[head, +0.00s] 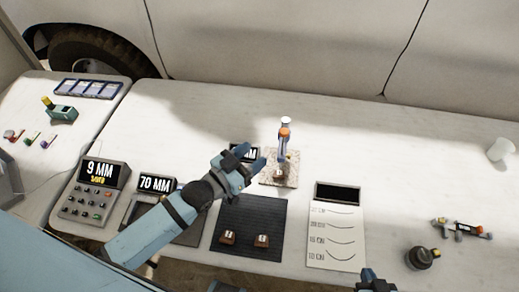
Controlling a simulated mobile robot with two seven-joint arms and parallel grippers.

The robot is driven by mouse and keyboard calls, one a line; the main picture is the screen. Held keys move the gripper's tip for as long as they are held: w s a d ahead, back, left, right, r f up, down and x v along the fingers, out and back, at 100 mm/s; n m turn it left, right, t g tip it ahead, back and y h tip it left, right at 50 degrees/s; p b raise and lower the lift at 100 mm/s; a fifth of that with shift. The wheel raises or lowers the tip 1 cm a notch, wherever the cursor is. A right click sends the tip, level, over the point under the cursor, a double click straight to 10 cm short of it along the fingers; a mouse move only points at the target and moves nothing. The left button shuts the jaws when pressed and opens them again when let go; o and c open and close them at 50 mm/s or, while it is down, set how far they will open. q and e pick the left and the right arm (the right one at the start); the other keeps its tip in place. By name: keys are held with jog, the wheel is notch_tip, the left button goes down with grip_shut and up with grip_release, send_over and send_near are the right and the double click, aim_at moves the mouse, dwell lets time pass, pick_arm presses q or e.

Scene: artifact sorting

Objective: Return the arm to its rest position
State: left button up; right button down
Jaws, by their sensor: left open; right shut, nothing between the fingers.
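My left arm reaches in from the lower left over the table. Its blue gripper (251,157) is open and empty, just left of a small upright orange, blue and white object (284,140). That object stands on a speckled square slab (290,179). I cannot tell whether the fingers touch it. My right gripper (372,276) shows only in part at the bottom edge, right of centre. It is shut with nothing visible in it.
A dark mat (262,205) carries two small brown blocks. A white chart sheet (322,246) lies to its right. A "9 MM" panel (90,205) and a "70 MM" display (157,184) stand left. A dark round object (421,258) sits right.

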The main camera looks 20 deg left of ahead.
dwell(0.5)
jog(key=shift+r+p, duration=0.4)
jog(key=shift+p, duration=0.05)
pick_arm(q)
jog(key=s+a+f+n+g+y+p, duration=0.1)
jog(key=s+f+g+y+p, duration=0.1)
jog(key=s, duration=0.5)
jog(key=s+a+f+n+g+y+p, duration=0.1)
jog(key=s+f+g+y+p, duration=0.2)
jog(key=s+f, duration=0.3)
jog(key=shift+s+a+f+p, duration=0.15)
jog(key=shift+s+f+p, duration=0.25)
jog(key=shift+s+p, duration=0.25)
pick_arm(e)
jog(key=r, duration=0.5)
jog(key=shift+s+d+r, duration=0.1)
jog(key=shift+d+r, duration=0.1)
jog(key=shift+r, duration=0.2)
jog(key=shift+r, duration=0.25)
